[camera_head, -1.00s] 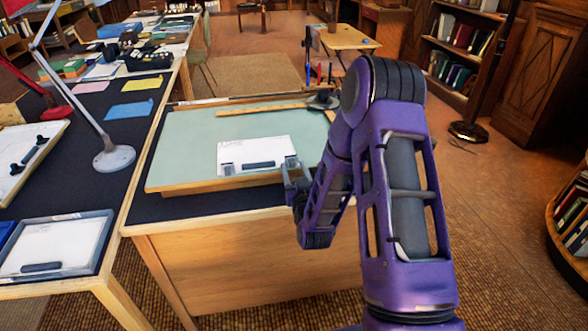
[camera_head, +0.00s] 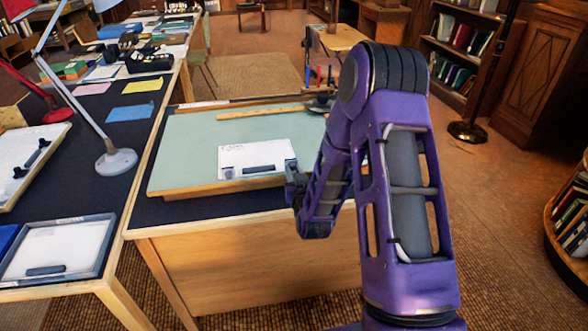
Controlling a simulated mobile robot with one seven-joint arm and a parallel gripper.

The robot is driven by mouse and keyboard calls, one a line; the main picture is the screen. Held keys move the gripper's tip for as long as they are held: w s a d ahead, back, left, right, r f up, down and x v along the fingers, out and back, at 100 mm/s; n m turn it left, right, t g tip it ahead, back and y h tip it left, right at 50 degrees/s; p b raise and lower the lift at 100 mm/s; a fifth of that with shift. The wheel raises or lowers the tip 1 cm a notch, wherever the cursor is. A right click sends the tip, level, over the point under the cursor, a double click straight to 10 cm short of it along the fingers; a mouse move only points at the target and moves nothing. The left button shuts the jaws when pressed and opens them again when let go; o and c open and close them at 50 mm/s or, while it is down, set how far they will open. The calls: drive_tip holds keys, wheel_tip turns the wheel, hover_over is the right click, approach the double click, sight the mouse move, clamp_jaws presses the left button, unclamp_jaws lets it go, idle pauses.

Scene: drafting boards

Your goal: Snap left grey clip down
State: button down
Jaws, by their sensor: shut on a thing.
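A flat white case (camera_head: 252,156) lies on the green drafting board. A dark grey handle (camera_head: 258,169) runs along its front edge. A small grey clip (camera_head: 228,173) shows at the left of the handle; whether it is up or down is too small to tell. My gripper (camera_head: 291,172) is at the front right corner of the case, well to the right of that left clip. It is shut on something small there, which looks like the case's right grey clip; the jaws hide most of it.
The green drafting board (camera_head: 190,150) has a wooden ruler (camera_head: 262,113) across its back. The board left of the case is clear.

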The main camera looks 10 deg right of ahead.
sight(290, 160)
drive_tip(key=r+g+p, duration=0.1)
drive_tip(key=p, duration=0.1)
drive_tip(key=w+r+g+p, duration=0.1)
drive_tip(key=g+p, duration=0.1)
drive_tip(key=shift+g, duration=0.3)
drive_tip(key=g+p, duration=0.1)
drive_tip(key=w+g+p, duration=0.1)
drive_tip(key=g+p, duration=0.1)
drive_tip(key=shift+w+r+g, duration=0.2)
drive_tip(key=shift+g, duration=0.1)
drive_tip(key=w+g, duration=0.1)
drive_tip(key=g, duration=0.1)
drive_tip(key=w+g+p, duration=0.1)
drive_tip(key=g, duration=0.1)
drive_tip(key=shift+f, duration=0.1)
drive_tip(key=shift+w+f+g, duration=0.15)
drive_tip(key=shift+w+g, duration=0.15)
drive_tip(key=shift+g, duration=0.8)
drive_tip(key=shift+w+f+g, duration=0.15)
drive_tip(key=shift+w+g, duration=0.1)
drive_tip(key=shift+g, duration=0.85)
drive_tip(key=c, duration=0.8)
unclamp_jaws()
drive_tip(key=shift+o, duration=0.2)
